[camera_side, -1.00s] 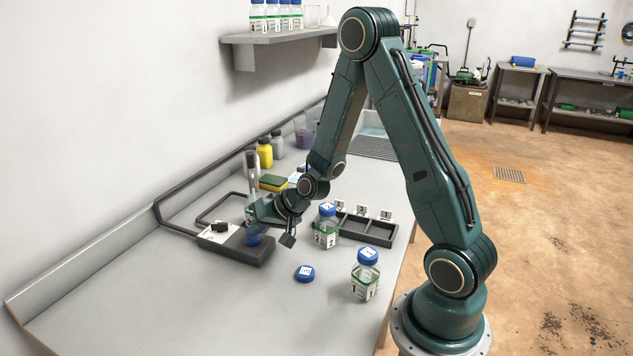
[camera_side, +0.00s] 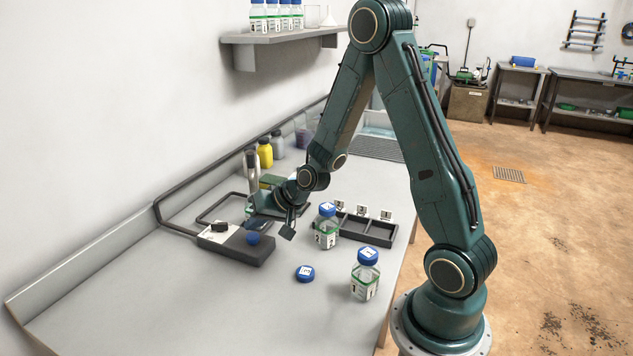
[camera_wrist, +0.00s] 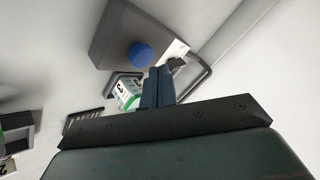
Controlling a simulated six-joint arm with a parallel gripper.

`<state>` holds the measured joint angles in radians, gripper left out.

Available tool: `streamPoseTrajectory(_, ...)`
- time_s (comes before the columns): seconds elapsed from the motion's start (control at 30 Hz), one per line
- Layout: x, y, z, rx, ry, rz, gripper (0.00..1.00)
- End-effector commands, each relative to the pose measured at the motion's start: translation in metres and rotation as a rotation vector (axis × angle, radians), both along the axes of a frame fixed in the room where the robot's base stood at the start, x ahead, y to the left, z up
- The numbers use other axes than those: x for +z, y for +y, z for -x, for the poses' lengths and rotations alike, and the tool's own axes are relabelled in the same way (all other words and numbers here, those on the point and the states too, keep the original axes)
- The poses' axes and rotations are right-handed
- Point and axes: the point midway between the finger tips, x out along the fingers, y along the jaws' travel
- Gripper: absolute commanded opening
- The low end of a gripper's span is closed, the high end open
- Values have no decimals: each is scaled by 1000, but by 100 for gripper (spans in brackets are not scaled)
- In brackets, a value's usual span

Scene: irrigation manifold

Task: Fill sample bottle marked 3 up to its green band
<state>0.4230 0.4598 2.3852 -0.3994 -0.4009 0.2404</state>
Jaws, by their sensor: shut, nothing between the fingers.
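Bottle 3 (camera_wrist: 127,92) shows its number and green markings in the wrist view, just left of my fingers; its liquid level cannot be read. In the side view it is mostly hidden behind my gripper, near the tap (camera_side: 252,160). A blue round button (camera_side: 253,239) sits on a dark box (camera_side: 238,248); the button also shows in the wrist view (camera_wrist: 141,54). My gripper (camera_side: 258,223) is shut and empty, just above and behind the button, apart from it. A loose blue cap (camera_side: 305,273) lies on the bench.
Capped bottle 2 (camera_side: 326,232) and capped bottle 1 (camera_side: 365,280) stand to the right. A dark rack (camera_side: 368,230) with number tags is behind them. A bent dark pipe (camera_side: 180,232) runs left of the box. The front left bench is clear.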

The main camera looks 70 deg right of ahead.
Motion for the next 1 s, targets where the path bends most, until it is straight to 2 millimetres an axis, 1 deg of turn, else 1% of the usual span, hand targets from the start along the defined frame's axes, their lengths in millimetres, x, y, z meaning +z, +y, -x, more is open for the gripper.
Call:
streamPoseTrajectory(0.7,46,0,-1,0,-4,1,0)
streamPoseTrajectory(1.0,49,0,0,0,0,0,0)
